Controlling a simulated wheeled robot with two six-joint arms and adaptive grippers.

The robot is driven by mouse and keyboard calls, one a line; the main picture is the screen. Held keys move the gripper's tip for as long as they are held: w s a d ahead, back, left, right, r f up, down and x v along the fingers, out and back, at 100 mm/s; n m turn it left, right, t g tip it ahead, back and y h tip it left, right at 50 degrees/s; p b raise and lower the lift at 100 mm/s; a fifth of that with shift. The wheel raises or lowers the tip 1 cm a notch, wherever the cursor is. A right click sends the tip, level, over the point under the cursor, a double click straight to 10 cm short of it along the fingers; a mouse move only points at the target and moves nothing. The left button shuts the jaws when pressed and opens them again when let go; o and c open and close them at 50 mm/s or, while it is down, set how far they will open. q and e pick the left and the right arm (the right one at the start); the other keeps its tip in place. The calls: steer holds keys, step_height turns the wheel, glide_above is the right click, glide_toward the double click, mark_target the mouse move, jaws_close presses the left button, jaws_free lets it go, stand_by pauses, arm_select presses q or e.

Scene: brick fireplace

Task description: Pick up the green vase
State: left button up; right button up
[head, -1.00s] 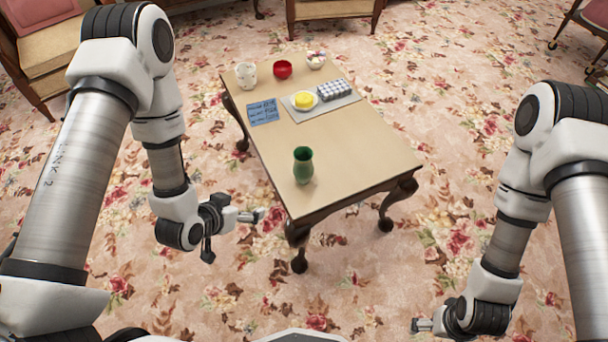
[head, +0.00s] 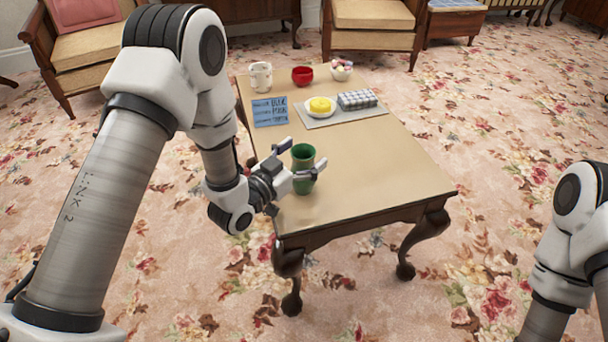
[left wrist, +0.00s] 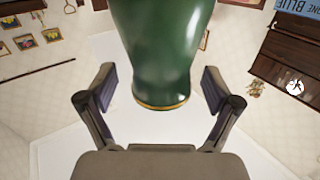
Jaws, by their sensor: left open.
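The green vase (head: 303,157) stands upright on the wooden table (head: 390,185), near its front left edge. In the left wrist view the vase (left wrist: 163,50) fills the upper middle, with a gold rim at its lower end. My left gripper (head: 300,160) is open at the vase, with its fingers on either side. In the left wrist view the two fingertips (left wrist: 157,80) are spread wider than the vase, with a gap on each side. My right arm shows at the right edge of the head view, but its gripper is out of frame.
At the table's back are a white mug (head: 260,77), a red bowl (head: 302,76) and a small filled bowl (head: 341,70). A blue card (head: 270,112) lies at left. A grey mat (head: 318,121) holds a yellow item (head: 320,104) and a checkered block (head: 357,99). The table's right front is clear.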

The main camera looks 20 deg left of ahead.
arm_select(q)
steer(key=shift+w, duration=0.2)
jaws_close()
